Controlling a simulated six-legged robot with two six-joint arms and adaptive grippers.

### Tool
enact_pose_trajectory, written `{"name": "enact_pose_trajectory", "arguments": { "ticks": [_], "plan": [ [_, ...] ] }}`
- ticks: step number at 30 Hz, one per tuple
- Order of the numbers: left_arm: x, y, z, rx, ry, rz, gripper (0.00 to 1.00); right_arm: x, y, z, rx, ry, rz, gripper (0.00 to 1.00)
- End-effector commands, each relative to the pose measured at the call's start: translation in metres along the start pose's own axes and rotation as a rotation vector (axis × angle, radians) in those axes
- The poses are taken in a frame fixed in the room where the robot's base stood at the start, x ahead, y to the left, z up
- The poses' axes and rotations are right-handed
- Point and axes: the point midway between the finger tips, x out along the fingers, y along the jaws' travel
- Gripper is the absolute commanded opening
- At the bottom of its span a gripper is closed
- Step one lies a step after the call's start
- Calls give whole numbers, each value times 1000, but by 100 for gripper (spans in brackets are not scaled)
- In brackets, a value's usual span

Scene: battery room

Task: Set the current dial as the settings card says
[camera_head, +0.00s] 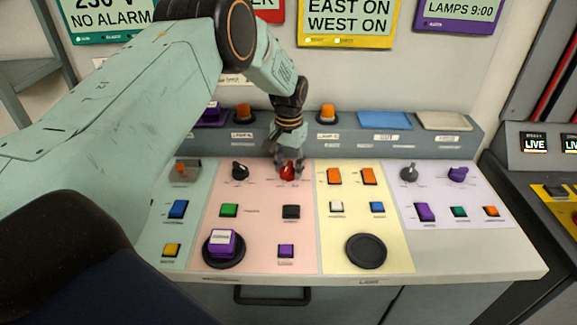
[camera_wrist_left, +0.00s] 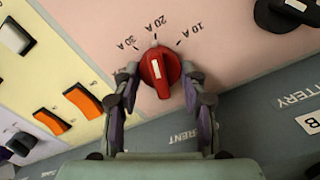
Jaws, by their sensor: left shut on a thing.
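The red current dial (camera_head: 287,173) is on the pink panel and partly covered by my left gripper (camera_head: 288,160) in the head view. In the left wrist view the red dial (camera_wrist_left: 160,72) sits between the two fingers of my left gripper (camera_wrist_left: 160,88), which is shut on it. Marks 30 A, 20 A and 10 A surround the dial, and its white line points roughly at 20 A. The red card (camera_head: 269,12) on the wall is mostly hidden behind my arm; only "ER" shows, so its setting cannot be read. My right gripper is not in view.
A black knob (camera_head: 240,171) stands left of the dial, and orange rocker switches (camera_head: 334,176) are on the yellow panel to the right. Yellow (camera_head: 347,20) and purple (camera_head: 458,13) cards hang above. A raised ledge (camera_head: 359,146) runs behind the panels.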

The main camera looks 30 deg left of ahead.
Motion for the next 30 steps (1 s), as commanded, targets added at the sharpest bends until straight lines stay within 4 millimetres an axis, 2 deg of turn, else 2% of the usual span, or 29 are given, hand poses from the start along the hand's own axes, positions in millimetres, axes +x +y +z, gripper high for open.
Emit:
{"name": "enact_pose_trajectory", "arguments": {
  "ticks": [9,22,23,30],
  "plan": [
    [-1,0,-1,75,3,0,11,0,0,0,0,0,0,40],
    [-1,0,-1,82,3,0,11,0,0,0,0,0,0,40],
    [-1,0,-1,82,3,0,44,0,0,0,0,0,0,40],
    [0,0,0,81,2,0,64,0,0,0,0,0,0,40]
  ]
}}
